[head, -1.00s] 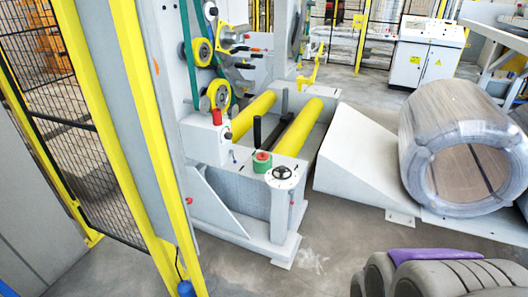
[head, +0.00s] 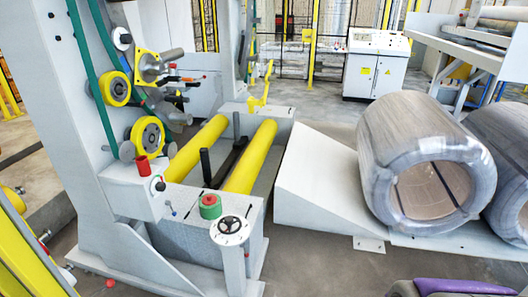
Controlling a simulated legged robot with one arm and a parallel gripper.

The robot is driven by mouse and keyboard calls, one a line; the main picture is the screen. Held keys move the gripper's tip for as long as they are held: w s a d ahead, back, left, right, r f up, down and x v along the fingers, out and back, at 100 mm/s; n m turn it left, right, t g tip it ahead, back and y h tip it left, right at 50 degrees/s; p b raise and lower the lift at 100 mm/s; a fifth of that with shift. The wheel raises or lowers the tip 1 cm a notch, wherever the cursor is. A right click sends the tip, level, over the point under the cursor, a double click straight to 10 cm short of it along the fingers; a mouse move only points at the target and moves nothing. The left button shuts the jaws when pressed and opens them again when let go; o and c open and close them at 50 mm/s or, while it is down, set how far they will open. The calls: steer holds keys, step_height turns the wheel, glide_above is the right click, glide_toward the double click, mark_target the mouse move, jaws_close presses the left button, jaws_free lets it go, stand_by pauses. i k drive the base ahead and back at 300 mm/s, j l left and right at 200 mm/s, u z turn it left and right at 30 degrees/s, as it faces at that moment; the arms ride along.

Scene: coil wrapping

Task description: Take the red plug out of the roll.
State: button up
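A separate red cylinder (head: 142,165) stands upright on the white box to the left of the roll. Grey and purple parts, probably of my own body, show at the bottom right edge. My gripper cannot be made out in this view, and nothing touches the roll or the plug.
Two yellow rollers (head: 250,156) lie behind the green roll. A white ramp (head: 312,185) and large wrapped coils (head: 422,150) are at the right. Yellow guard parts (head: 28,262) are at the lower left.

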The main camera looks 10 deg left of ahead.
mark_target(210, 199)
steer(key=i+l, duration=0.15)
steer(key=i, duration=0.65)
steer(key=i+l, duration=0.15)
steer(key=i, duration=0.7)
steer(key=i+u, duration=0.25)
steer(key=u, duration=0.2)
steer(key=i+l+u, duration=0.25)
steer(key=u, duration=0.2)
steer(key=i+l+u, duration=0.2)
steer(key=u, duration=0.2)
steer(key=i+l+u, duration=0.2)
steer(key=l+u, duration=0.25)
steer(key=i+l+u, duration=0.2)
steer(key=u, duration=0.3)
steer(key=i+l+u, duration=0.1)
steer(key=l+u, duration=0.35)
steer(key=i+l+u, duration=0.1)
steer(key=l+u, duration=0.4)
steer(key=i+j, duration=0.15)
steer(key=i, duration=0.1)
